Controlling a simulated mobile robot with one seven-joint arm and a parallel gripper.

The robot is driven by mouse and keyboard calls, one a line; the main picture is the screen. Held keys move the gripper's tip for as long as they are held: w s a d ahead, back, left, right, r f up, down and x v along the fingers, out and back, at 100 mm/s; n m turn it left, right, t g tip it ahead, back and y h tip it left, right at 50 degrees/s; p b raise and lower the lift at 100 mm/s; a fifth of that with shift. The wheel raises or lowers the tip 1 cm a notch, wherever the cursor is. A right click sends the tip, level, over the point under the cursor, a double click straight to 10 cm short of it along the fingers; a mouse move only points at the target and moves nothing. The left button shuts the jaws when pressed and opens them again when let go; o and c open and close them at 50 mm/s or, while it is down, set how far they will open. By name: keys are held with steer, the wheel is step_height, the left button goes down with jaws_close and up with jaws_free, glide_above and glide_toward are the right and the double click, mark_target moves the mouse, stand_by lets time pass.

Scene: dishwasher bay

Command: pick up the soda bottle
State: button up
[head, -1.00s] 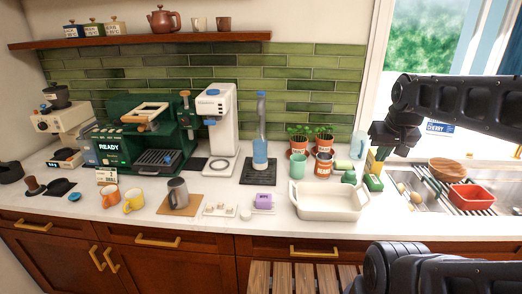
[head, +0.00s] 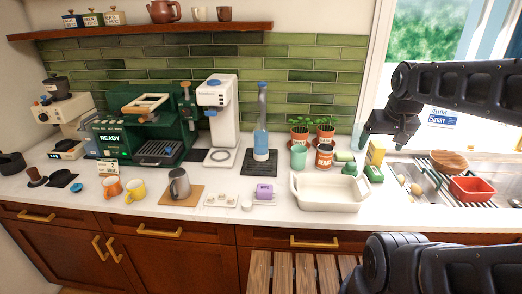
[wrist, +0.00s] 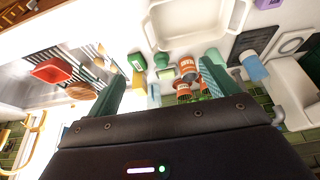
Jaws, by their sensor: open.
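My gripper (head: 380,142) is above the counter's right part, in front of the window. A small green bottle-like object (head: 349,168) is nearer, below and left of my gripper. No readable label settles which is the soda bottle.
A white baking dish (head: 298,201) lies in front. A white machine (head: 222,110) stands left of the tall bottle.

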steer(key=w+a+r, duration=0.2)
steer(key=w+a, duration=0.3)
steer(key=w, duration=0.5)
steer(key=m+t+h, duration=0.1)
steer(key=m, duration=0.1)
glide_toward(259, 128)
steer(key=f, duration=0.2)
steer(key=x, duration=0.5)
steer(key=shift+d+f, duration=0.1)
steer(key=shift+f, duration=0.15)
steer(key=shift+w+r+x, duration=0.1)
steer(key=shift+w+x, duration=0.05)
steer(key=shift+x, duration=0.7)
steer(key=shift+w+r+x, duration=0.1)
steer(key=shift+w+x, duration=0.05)
steer(key=shift+x, duration=0.7)
steer(key=shift+w+r+x, duration=0.1)
steer(key=shift+w+x, duration=0.05)
steer(key=shift+x, duration=0.7)
steer(key=shift+d, duration=0.1)
steer(key=c, duration=1.7)
steer(key=shift+c, duration=0.2)
steer(key=shift+r, duration=0.1)
